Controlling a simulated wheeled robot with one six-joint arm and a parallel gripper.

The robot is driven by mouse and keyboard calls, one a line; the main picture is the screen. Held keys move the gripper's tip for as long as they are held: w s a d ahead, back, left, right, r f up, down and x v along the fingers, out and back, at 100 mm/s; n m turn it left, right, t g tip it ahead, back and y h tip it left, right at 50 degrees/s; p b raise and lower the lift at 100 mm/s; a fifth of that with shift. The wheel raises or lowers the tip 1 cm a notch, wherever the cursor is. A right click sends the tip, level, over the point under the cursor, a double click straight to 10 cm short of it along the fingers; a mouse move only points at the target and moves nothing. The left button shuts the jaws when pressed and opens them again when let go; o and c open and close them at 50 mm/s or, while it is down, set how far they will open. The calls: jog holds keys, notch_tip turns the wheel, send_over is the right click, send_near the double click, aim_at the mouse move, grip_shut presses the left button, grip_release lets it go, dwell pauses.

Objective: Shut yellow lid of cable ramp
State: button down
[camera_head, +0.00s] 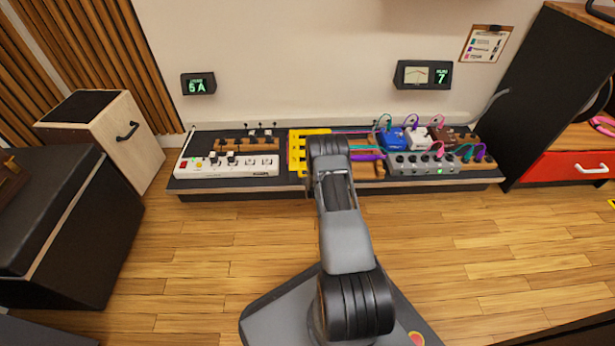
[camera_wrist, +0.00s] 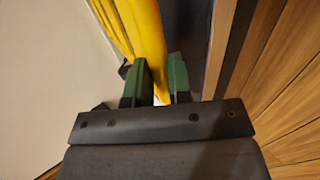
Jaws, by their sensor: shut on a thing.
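The yellow cable ramp (camera_head: 297,152) lies on the dark low platform, left of my arm in the head view. Colored cables run from it to the right. In the wrist view, a long yellow piece (camera_wrist: 143,35), which looks like the ramp's lid, passes between the green fingers of my gripper (camera_wrist: 159,73). My gripper is shut on it. In the head view my arm hides the gripper and part of the ramp, so I cannot tell the lid's angle.
A white power strip unit (camera_head: 228,168) is left of the ramp. A blue pedal (camera_head: 391,139) and a grey switcher (camera_head: 425,163) are on the right. The platform (camera_head: 235,187) stands by the wall.

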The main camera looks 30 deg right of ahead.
jog(key=shift+s+a+f, duration=0.15)
jog(key=shift+s+f, duration=0.1)
jog(key=shift+f, duration=0.2)
jog(key=shift+s+a+f, duration=0.15)
jog(key=shift+s+f, duration=0.05)
jog(key=shift+f, duration=0.25)
jog(key=c, duration=1.1)
grip_release()
jog(key=shift+d+f, duration=0.1)
jog(key=shift+f, duration=0.05)
jog(key=shift+o, duration=0.2)
jog(key=shift+s, duration=0.1)
jog(key=r+p+v, duration=0.1)
jog(key=p+v, duration=0.5)
jog(key=v, duration=0.7)
jog(key=shift+r+p, duration=0.15)
jog(key=shift+p, duration=0.15)
jog(key=shift+r, duration=0.1)
